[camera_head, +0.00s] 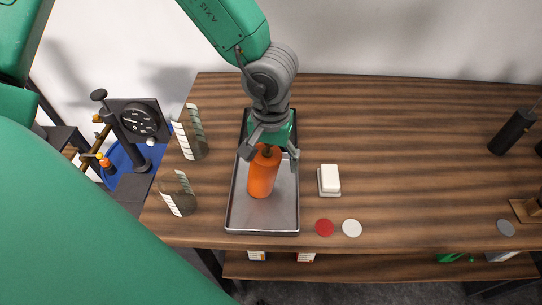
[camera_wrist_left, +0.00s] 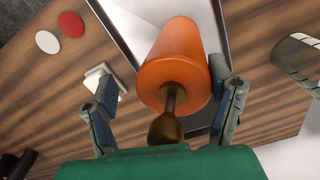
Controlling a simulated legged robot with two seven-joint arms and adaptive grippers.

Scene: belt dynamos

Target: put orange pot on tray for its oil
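The orange pot (camera_head: 263,176) is a cylinder with a narrow brass neck. It appears to stand inside the grey metal tray (camera_head: 236,215), towards its middle. In the left wrist view the pot (camera_wrist_left: 176,62) fills the middle, its neck towards my palm, with the tray (camera_wrist_left: 133,45) behind it. My left gripper (camera_head: 270,156) is over the pot, fingers spread on either side of it. In the left wrist view one finger is close beside the pot and the other is clearly apart from it. The gripper hides part of the neck. My right gripper is not in view.
A white block (camera_head: 329,178) lies right of the tray. A red disc (camera_head: 324,228) and a white disc (camera_head: 352,228) lie near the front edge. Two striped curved pieces (camera_head: 189,134) (camera_head: 178,194) stand left. A black bottle (camera_head: 513,131) stands far right. The table's centre right is clear.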

